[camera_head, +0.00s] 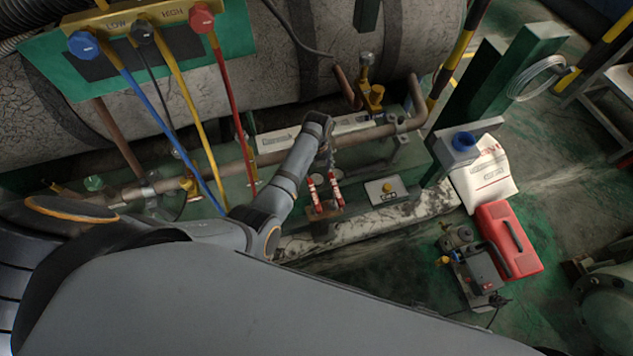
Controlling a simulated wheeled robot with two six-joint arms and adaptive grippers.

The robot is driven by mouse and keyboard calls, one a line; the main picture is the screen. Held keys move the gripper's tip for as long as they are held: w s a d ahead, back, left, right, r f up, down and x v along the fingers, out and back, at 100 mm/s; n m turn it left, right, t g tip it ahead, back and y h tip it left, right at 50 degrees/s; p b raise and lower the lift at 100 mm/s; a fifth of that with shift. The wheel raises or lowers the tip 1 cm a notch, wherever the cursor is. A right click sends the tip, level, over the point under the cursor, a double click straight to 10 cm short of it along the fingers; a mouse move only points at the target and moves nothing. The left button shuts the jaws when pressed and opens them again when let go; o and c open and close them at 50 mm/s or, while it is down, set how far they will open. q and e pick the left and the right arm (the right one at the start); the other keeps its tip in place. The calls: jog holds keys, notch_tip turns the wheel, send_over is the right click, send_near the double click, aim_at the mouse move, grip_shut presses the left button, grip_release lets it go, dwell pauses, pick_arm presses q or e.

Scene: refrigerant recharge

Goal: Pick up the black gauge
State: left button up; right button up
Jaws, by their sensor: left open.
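A small black round piece (143,31), which looks like the black gauge, sits on the yellow manifold plate at the upper left, between a blue round piece (83,44) and a red one (201,19). My left gripper (326,197) points down near the middle of the picture, with its two red-and-white fingers apart and nothing seen between them. It is well right of and below the black piece. The fingertips are over a small brown block; whether they touch it I cannot tell. My right gripper is not in view.
Blue, black, yellow and red hoses (225,95) hang from the manifold plate (130,22) in front of a large grey tank (290,75). A pipe with valves runs below. A red case (508,240) and a small pump-like machine (475,265) stand on the floor at right.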

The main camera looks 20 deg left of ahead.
aim_at(316, 179)
pick_arm(q)
jog(key=f, duration=0.1)
jog(key=f+b, duration=0.1)
jog(key=f, duration=0.1)
jog(key=f+b, duration=0.1)
jog(key=shift+s+f, duration=0.3)
jog(key=shift+f, duration=0.25)
jog(key=shift+r, duration=0.1)
jog(key=c, duration=1)
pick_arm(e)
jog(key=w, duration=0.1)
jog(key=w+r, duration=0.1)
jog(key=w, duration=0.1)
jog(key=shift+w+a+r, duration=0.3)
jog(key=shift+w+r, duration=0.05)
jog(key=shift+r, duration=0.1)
